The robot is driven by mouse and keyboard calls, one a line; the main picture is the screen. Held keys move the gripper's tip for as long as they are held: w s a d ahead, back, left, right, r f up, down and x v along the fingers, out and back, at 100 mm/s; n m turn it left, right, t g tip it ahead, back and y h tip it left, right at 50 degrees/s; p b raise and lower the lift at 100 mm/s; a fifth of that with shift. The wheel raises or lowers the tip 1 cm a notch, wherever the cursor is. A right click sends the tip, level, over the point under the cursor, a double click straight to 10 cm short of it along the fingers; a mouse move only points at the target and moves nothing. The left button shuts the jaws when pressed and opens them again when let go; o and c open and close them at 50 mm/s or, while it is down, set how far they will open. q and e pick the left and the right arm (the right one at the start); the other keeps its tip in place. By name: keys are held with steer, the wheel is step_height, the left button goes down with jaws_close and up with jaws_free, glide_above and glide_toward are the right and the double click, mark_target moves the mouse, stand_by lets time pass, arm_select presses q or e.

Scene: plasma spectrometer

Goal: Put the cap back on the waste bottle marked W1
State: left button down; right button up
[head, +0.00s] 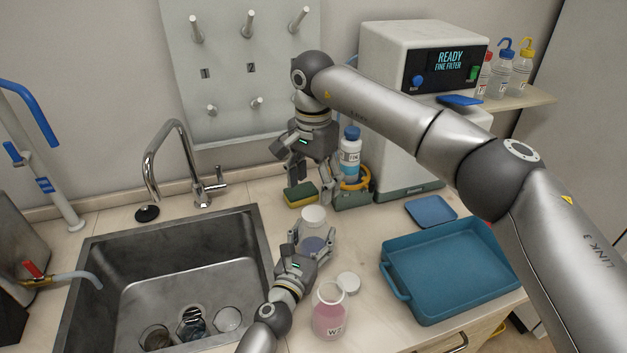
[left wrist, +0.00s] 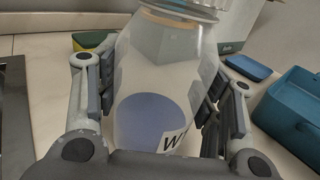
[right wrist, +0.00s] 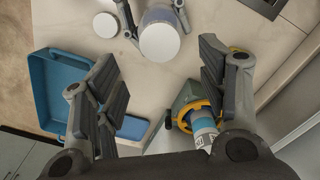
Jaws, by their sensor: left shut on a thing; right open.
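The bottle with blue-violet liquid (head: 314,243) stands upright on the counter right of the sink. In the left wrist view its label (left wrist: 174,139) shows a W; the rest is cut off. My left gripper (head: 309,240) is shut around its body. A white cap (head: 313,214) sits over its mouth, and the right wrist view shows the cap's round top (right wrist: 160,42). I cannot tell whether it is fully seated. My right gripper (head: 312,187) is open and empty, pointing down above and behind the bottle, apart from the cap.
An uncapped pink bottle (head: 329,315) stands in front, with another white cap (head: 348,283) lying beside it. A blue tray (head: 392,284) is at right, the sink (head: 80,290) at left. A sponge (head: 300,194) and a blue-capped bottle (head: 350,158) stand behind, near the spectrometer (head: 385,50).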

mark_target(314, 213)
steer(key=shift+r+n, duration=0.1)
steer(key=shift+n, duration=1)
steer(key=shift+f, duration=4.05)
steer(key=shift+c, duration=0.5)
